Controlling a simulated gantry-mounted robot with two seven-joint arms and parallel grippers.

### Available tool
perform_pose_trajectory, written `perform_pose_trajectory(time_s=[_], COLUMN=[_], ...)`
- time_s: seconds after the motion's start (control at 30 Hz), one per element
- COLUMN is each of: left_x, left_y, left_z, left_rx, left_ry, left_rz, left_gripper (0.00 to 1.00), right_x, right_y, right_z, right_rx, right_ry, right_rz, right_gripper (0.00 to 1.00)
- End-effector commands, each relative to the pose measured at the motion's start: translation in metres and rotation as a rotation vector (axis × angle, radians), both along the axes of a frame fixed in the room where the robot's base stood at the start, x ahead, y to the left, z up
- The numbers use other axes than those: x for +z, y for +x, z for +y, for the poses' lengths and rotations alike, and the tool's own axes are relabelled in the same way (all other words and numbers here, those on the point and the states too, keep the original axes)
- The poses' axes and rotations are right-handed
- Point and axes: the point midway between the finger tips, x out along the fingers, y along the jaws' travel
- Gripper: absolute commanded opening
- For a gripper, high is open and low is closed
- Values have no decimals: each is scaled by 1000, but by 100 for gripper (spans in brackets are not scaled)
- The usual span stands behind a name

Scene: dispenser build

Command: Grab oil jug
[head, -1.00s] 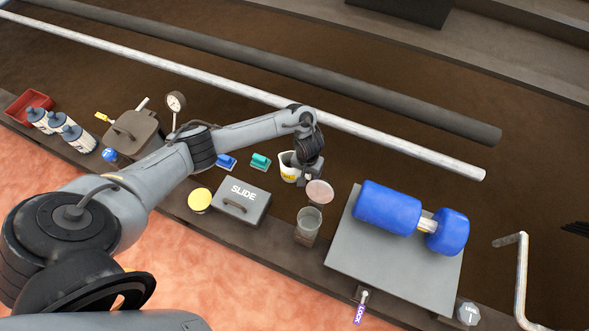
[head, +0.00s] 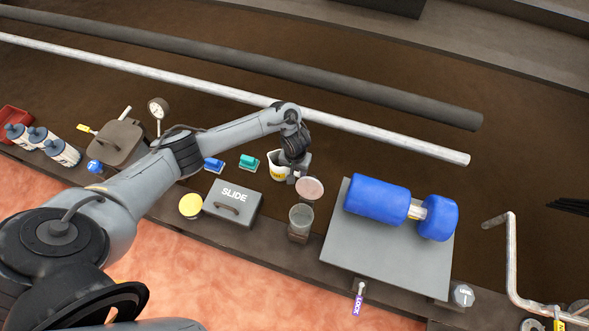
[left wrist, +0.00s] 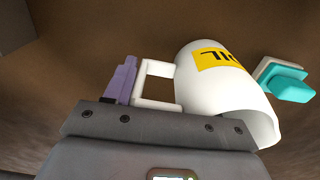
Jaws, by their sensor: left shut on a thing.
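The oil jug (head: 276,171) is a white, open-topped jug with a yellow label, standing behind the lidded cup in the head view. In the left wrist view the jug (left wrist: 212,88) shows its yellow "OIL" label and a square white handle (left wrist: 150,82) on its left. My left gripper (head: 298,173) is at the jug's right side in the head view, shut on the handle. A purple fingertip (left wrist: 124,78) lies beside the handle in the wrist view; the other finger is hard to make out. My right gripper is not in view.
A grey SLIDE box (head: 232,203), a clear cup (head: 300,217) and a pink round disc (head: 310,188) are nearby. Blue (head: 213,164) and teal (head: 249,163) blocks stand left of the jug. A grey plate (head: 375,245) carries a blue dumbbell-shaped part (head: 378,196). A long pale pipe (head: 390,142) runs behind.

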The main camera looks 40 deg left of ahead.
Motion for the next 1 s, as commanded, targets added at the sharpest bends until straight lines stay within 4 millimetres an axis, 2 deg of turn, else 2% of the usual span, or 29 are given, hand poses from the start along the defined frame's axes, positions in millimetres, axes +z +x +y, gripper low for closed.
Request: perform_pose_trajectory(time_s=[0.37, 1.0], left_x=[23, 78], left_y=[0, 0], left_z=[0, 0], left_rx=[-1, 0], left_ry=[0, 0], left_rz=[-1, -1], left_gripper=[9, 9], right_x=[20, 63], right_y=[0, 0], right_z=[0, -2], right_rx=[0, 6], right_ry=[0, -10], right_rz=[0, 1], right_gripper=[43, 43])
